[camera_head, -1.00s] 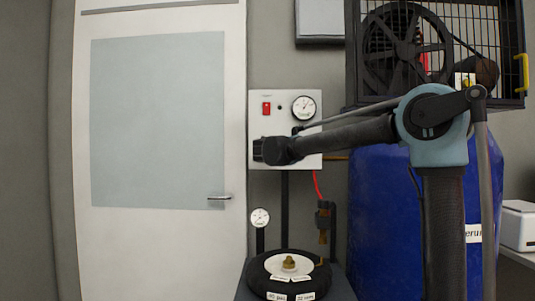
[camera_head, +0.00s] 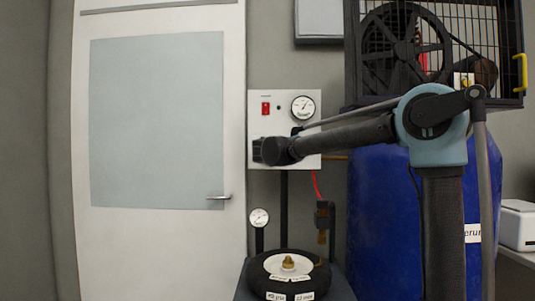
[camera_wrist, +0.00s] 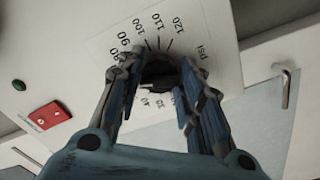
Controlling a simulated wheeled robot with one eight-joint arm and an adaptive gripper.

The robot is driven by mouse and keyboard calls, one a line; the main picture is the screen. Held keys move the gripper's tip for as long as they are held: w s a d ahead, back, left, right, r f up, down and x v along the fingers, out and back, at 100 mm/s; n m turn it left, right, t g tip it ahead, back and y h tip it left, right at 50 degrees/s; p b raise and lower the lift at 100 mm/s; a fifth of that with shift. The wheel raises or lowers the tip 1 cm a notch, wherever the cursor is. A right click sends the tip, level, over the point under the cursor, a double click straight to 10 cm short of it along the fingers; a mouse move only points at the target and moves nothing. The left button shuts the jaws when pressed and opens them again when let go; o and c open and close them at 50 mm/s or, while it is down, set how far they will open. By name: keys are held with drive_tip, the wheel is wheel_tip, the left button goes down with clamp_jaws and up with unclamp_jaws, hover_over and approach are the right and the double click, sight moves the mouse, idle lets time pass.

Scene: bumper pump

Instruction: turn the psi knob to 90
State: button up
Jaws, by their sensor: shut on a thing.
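The psi knob (camera_wrist: 158,73) is a dark round knob on a white dial plate in the wrist view. Printed marks around it include 90, 100, 110 and 120, with the word psi at the right. My gripper (camera_wrist: 161,70) has its fingers on both sides of the knob and is shut on it. The fingers cover part of the scale, and I cannot read the knob's setting. In the head view my gripper (camera_head: 258,150) is at the lower left of the white control panel (camera_head: 310,143), where my arm hides the knob.
The panel carries a red switch (camera_head: 266,108) and a round gauge (camera_head: 303,109). Below stand a tyre (camera_head: 262,281) and a smaller gauge (camera_head: 259,217). A blue tank (camera_head: 380,220) is at the right, below a caged fan. A door (camera_head: 155,240) is at the left.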

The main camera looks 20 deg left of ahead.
drive_tip(key=m, duration=1)
drive_tip(key=shift+m, duration=0.6)
drive_tip(key=o, duration=1.1)
drive_tip(key=shift+c, duration=0.2)
drive_tip(key=v, duration=1.1)
drive_tip(key=shift+s, duration=0.4)
drive_tip(key=shift+d, duration=0.15)
